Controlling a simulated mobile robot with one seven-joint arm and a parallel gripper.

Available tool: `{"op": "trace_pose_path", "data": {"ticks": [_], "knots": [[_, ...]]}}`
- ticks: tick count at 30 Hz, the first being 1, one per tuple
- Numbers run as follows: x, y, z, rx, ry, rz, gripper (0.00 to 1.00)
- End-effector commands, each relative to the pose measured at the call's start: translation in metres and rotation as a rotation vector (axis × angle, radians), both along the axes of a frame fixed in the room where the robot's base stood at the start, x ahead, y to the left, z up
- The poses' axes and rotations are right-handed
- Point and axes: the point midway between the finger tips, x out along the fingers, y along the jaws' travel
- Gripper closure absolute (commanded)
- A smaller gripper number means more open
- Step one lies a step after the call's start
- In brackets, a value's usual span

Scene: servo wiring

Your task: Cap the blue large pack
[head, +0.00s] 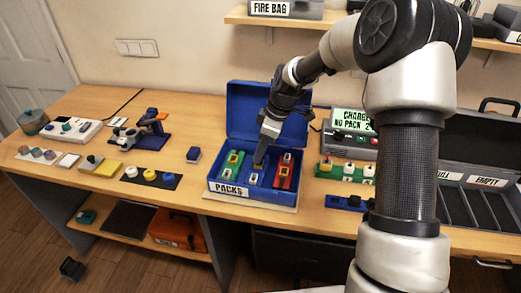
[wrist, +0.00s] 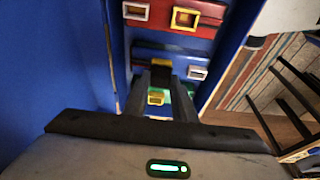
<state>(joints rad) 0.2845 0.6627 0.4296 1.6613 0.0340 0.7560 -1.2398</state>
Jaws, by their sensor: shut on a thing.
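The blue pack (wrist: 145,52) lies in the middle of the blue box (head: 228,197) labelled PACKS. It also shows in the head view between the other packs. It has a white socket (wrist: 197,72) at one end. My gripper (wrist: 160,70) points down at the pack's other end, where a yellow piece (wrist: 160,62) shows at the fingertips. The gripper also shows in the head view (head: 261,160). It is shut on this yellow piece, mostly hidden by the fingers. I cannot tell whether it is a cap or the pack's own socket, or how it sits.
A green pack (head: 231,163) and a red pack (head: 284,172) lie on either side in the box. The box's open lid (head: 240,108) stands behind. A black mat (head: 137,177) with round pieces lies left. A green rack (head: 345,174) stands right, before the charger.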

Motion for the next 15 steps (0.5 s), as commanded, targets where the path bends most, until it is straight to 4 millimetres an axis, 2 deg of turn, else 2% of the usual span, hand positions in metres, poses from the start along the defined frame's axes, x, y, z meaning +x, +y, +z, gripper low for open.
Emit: {"op": "trace_pose_path", "data": {"ticks": [9,10,13,15], "knots": [[-0.0001,0.0001,-0.0090,0.000,0.000,0.000,0.97],[0.0000,0.0000,-0.0086,0.000,0.000,0.000,0.74],[-0.0001,0.0001,-0.0079,0.000,0.000,0.000,0.57],[-0.0001,0.0001,-0.0079,0.000,0.000,0.000,0.54]]}}
